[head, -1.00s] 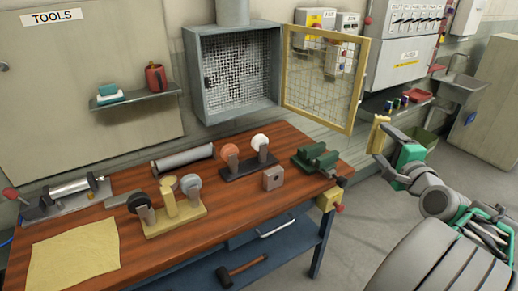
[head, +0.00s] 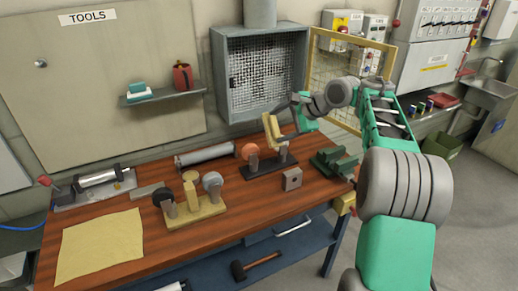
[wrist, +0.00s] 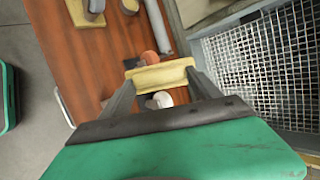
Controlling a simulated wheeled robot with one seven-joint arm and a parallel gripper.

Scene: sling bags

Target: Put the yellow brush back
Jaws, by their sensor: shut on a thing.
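A yellow block-like piece, apparently the yellow brush (head: 271,127), is held by my gripper (head: 284,129) above the dark rack (head: 262,170). In the wrist view, the brush (wrist: 158,77) lies crosswise between the two fingers of my gripper (wrist: 160,80), which is shut on it. The rack carries an orange disc (head: 250,151) on a grey post. A white disc (wrist: 161,100) shows below the brush in the wrist view. A tan stand (head: 205,213) to the left holds a yellow post (head: 190,192) and dark and grey discs.
The wooden bench (head: 125,205) also bears a grey cylinder (head: 208,155), a small grey block (head: 291,179), a green vise (head: 335,162) and a yellow cloth (head: 100,245). An open mesh cabinet (head: 232,95) with a yellow-framed door stands behind. Bare wood lies in front of the racks.

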